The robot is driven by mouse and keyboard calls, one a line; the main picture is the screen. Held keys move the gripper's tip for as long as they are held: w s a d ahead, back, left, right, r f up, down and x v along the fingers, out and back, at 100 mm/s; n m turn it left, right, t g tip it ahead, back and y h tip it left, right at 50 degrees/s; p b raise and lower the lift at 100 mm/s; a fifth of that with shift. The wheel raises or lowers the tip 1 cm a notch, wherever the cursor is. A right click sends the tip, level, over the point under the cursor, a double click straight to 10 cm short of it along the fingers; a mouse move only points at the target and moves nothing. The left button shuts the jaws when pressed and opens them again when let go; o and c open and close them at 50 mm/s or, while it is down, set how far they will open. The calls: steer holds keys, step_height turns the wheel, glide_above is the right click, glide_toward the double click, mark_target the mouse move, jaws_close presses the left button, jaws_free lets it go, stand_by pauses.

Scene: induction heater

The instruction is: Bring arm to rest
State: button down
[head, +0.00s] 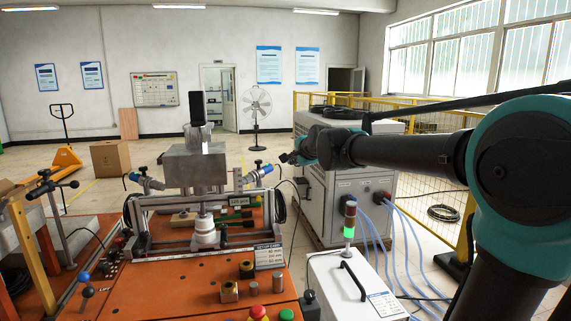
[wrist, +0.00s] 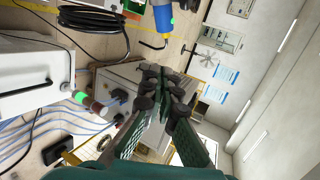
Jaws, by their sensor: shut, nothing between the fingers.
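My gripper (head: 287,158) is at the end of my teal and black arm, which reaches in from the right side of the head view. It hangs in the air in front of the grey cabinet and to the right of the metal block (head: 194,167) on the fixture. In the wrist view my gripper (wrist: 163,78) has its two green fingers drawn together at the tips, with nothing between them. It appears small and partly dark in the head view.
The orange table (head: 150,295) carries the fixture, buttons and small metal parts. The grey cabinet (head: 340,205) with blue cables stands behind a white box (head: 345,290) and a signal lamp lit green (head: 349,232). A yellow fence (head: 440,140) stands behind. Floor beyond is mostly open.

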steer(key=s+d+f+n+g+h, duration=0.1)
steer(key=s+d+f+n+g, duration=0.1)
steer(key=s+d+f+n, duration=0.2)
steer(key=s+d+f+n+g+h, duration=0.2)
steer(key=s+d+f, duration=0.9)
steer(key=s+f, duration=0.7)
steer(key=s+d+f+n+g+h, duration=0.2)
steer(key=s+d+f+n, duration=0.5)
steer(key=s+f, duration=0.5)
step_height(320, 180, down, 3)
steer(key=shift+d+r+g, duration=0.2)
steer(key=shift+d+g, duration=0.35)
steer(key=shift+g, duration=0.15)
